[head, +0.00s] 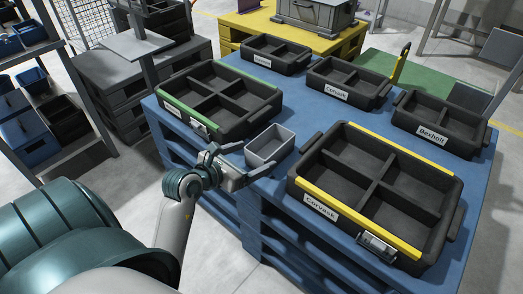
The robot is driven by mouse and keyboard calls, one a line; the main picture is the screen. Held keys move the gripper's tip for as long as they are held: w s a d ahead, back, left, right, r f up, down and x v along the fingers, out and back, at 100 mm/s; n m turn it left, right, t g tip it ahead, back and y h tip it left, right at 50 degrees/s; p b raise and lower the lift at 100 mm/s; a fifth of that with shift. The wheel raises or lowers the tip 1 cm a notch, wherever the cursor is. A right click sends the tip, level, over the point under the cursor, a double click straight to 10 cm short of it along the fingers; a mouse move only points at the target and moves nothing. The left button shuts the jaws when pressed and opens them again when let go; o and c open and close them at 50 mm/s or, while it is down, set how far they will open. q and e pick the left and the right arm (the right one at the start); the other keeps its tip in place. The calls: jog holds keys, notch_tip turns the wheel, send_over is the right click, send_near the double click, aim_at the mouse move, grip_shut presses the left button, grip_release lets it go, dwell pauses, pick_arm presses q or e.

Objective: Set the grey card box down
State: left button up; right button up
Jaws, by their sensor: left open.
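The grey card box (270,146) is a small, open-topped, empty grey box. It stands upright on the blue pallet table (262,186), near its front edge, between the green-edged tray and the yellow-edged tray. My left gripper (243,157) is at the box's left side, its fingers spread, one towards the back corner and one towards the front corner. It looks open, and I cannot tell whether a finger touches the box. My right gripper does not show.
The green-edged tray (262,100) is behind left of the box, the yellow-edged Corvask tray (443,184) to its right. A shelf with blue bins (32,136) is at the left.

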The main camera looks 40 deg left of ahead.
pick_arm(q)
jog(key=shift+v, duration=1.55)
